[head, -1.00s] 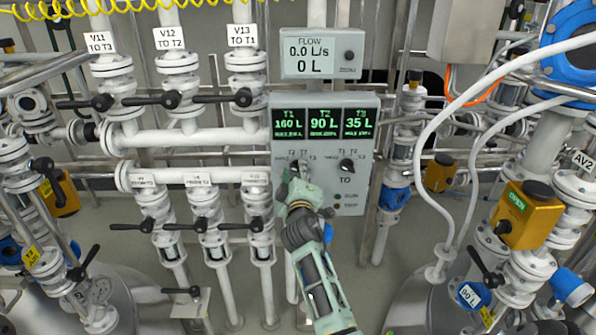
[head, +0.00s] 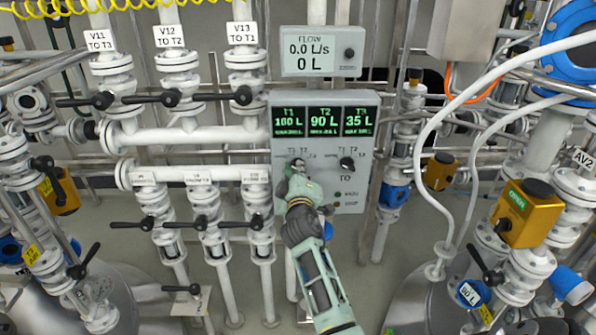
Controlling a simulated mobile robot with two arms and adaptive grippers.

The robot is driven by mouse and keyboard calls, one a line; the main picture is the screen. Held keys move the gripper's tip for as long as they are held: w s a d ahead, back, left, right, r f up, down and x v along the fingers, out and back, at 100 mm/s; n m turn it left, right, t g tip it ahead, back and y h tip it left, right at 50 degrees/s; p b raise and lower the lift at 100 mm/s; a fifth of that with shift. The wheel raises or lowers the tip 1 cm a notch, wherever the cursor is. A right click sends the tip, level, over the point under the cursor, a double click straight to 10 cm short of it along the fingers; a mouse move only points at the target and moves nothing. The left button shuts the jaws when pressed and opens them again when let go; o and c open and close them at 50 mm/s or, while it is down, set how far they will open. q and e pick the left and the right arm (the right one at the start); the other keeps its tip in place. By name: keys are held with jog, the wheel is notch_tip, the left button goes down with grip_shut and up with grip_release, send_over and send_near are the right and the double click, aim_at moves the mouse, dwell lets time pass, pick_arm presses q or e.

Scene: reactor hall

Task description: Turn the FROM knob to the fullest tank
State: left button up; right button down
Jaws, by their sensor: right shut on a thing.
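The grey control panel (head: 283,208) has three green-on-black tank readouts. The T1 readout (head: 289,121) shows the highest number, 100 or 160 L; its middle digit is blurred. The T2 readout (head: 324,121) shows 90 L and the T3 readout (head: 360,121) 35 L. My right gripper (head: 297,170) is at the panel's left knob, the FROM knob, shut on it. The gripper hides most of this knob, and I cannot tell its pointing direction. The TO knob (head: 347,163) is dark and uncovered, to the right of the gripper. My left gripper is not in view.
A flow display (head: 309,52) reading 0.0 L/s hangs above the panel. Valves with black handles (head: 171,97) stand left of the panel. White hoses (head: 423,150) and a yellow actuator (head: 523,214) are on the right. Small buttons (head: 338,194) sit below the TO knob.

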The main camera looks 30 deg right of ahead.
jog(key=shift+f, duration=0.1)
jog(key=shift+m+b, duration=2.1)
jog(key=shift+m, duration=1.7)
jog(key=c, duration=1.8)
grip_release()
jog(key=shift+c, duration=0.2)
